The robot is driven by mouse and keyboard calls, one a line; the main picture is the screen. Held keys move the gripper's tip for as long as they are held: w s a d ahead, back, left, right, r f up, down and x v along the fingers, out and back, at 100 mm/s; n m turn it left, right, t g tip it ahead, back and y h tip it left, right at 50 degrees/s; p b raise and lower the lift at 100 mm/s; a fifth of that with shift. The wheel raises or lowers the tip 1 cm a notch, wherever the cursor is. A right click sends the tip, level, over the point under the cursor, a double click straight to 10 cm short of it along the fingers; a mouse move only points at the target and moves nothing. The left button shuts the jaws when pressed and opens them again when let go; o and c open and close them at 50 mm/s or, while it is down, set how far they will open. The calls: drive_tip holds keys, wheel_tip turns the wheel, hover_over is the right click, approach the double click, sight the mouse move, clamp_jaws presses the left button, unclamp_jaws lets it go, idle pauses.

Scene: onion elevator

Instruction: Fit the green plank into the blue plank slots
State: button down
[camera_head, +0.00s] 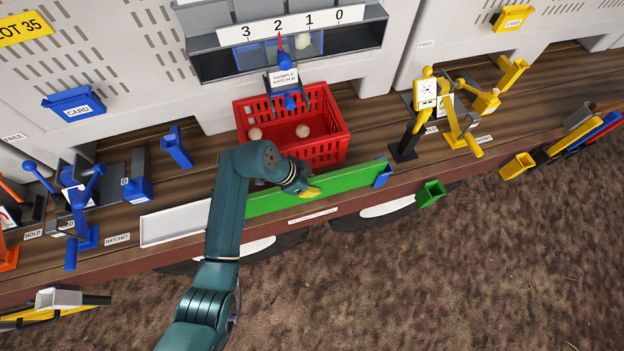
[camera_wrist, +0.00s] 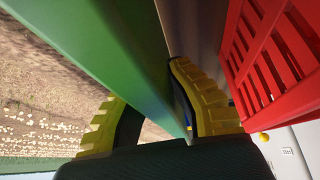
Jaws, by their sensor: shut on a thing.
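The green plank (camera_head: 350,181) stands on edge along the front of the wooden shelf. My gripper (camera_head: 311,192), with yellow fingers, is shut on it near its middle. In the wrist view the green plank (camera_wrist: 110,45) runs between the two fingers of my gripper (camera_wrist: 150,115). A blue slot piece (camera_head: 382,176) is at the plank's right end, touching or very close. I cannot tell whether the end sits inside it. My arm hides the area around the plank's left end, and no left blue slot is clear there.
A red basket (camera_head: 325,150) with pale balls stands just behind the plank. A white plank (camera_head: 172,225) lies in line to the left. A green bracket (camera_head: 431,192) juts from the front edge to the right. Blue fixtures (camera_head: 83,215) crowd the left; a yellow-and-black fixture (camera_head: 425,95) stands right.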

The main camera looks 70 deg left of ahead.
drive_tip(key=shift+f, duration=0.25)
drive_tip(key=c, duration=1.1)
unclamp_jaws()
drive_tip(key=v, duration=1.2)
drive_tip(key=shift+a, duration=0.1)
